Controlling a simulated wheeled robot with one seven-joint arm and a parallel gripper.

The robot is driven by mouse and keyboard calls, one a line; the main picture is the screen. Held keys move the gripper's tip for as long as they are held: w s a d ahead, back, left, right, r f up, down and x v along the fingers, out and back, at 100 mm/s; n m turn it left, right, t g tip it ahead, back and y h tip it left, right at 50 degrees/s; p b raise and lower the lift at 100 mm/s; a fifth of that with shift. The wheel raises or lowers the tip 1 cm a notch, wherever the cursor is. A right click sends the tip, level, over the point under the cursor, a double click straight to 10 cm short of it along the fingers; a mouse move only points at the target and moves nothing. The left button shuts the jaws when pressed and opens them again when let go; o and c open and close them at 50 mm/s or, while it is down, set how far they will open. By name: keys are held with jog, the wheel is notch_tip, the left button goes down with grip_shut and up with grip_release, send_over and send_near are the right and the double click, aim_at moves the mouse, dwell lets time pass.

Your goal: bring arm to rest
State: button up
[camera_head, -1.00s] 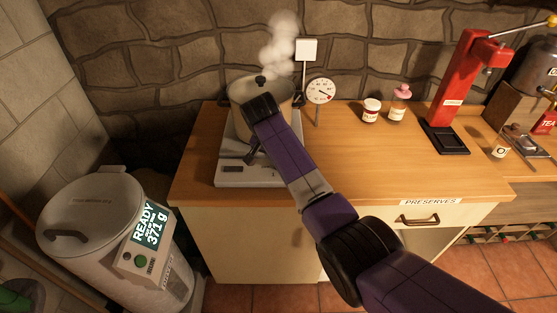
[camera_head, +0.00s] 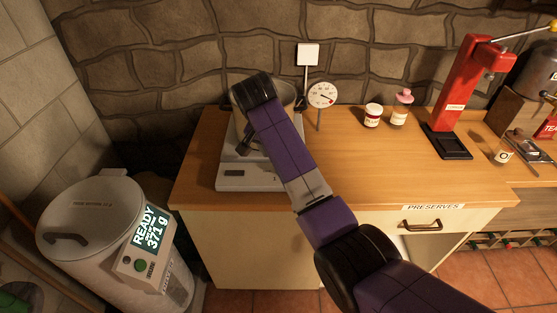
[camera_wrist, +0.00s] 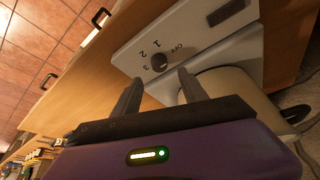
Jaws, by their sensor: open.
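My gripper (camera_wrist: 158,88) is open and empty in the wrist view, its two fingers pointing toward the front panel of a grey hotplate (camera_wrist: 196,32). The panel has a dark dial (camera_wrist: 159,62) marked OFF, 1, 2, 3; its exact setting is hard to read. In the head view my purple arm reaches over the hotplate (camera_head: 235,180) on the wooden counter, and the wrist hides much of the pale pot (camera_head: 288,93) on it. The gripper (camera_head: 244,142) is mostly hidden behind my arm there.
A round gauge (camera_head: 322,95) stands right of the pot. A red-lidded jar (camera_head: 373,116), a pink-topped bottle (camera_head: 401,108) and a red press (camera_head: 468,85) stand farther right. A grey canister (camera_head: 90,220) reading READY 371 g is at left. The middle of the counter (camera_head: 375,160) is bare.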

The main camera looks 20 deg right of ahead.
jog(key=shift+s+a+r, duration=0.1)
jog(key=shift+s+r, duration=0.05)
jog(key=shift+r, duration=0.25)
jog(key=w+a+r+n+t+y, duration=0.2)
jog(key=w+a+r+n+t, duration=0.25)
jog(key=w+t, duration=0.3)
jog(key=s+d+f+n+t+y, duration=0.1)
jog(key=s+f+n+t, duration=0.15)
jog(key=s, duration=0.75)
jog(key=s+f+n+t+y, duration=0.1)
jog(key=s+f+t, duration=0.2)
jog(key=s, duration=0.8)
jog(key=s+d, duration=0.3)
jog(key=s, duration=1.6)
jog(key=s+d+g+h, duration=0.1)
jog(key=s+d, duration=0.2)
jog(key=s, duration=1.7)
jog(key=shift+r+g, duration=0.15)
jog(key=shift+g, duration=0.15)
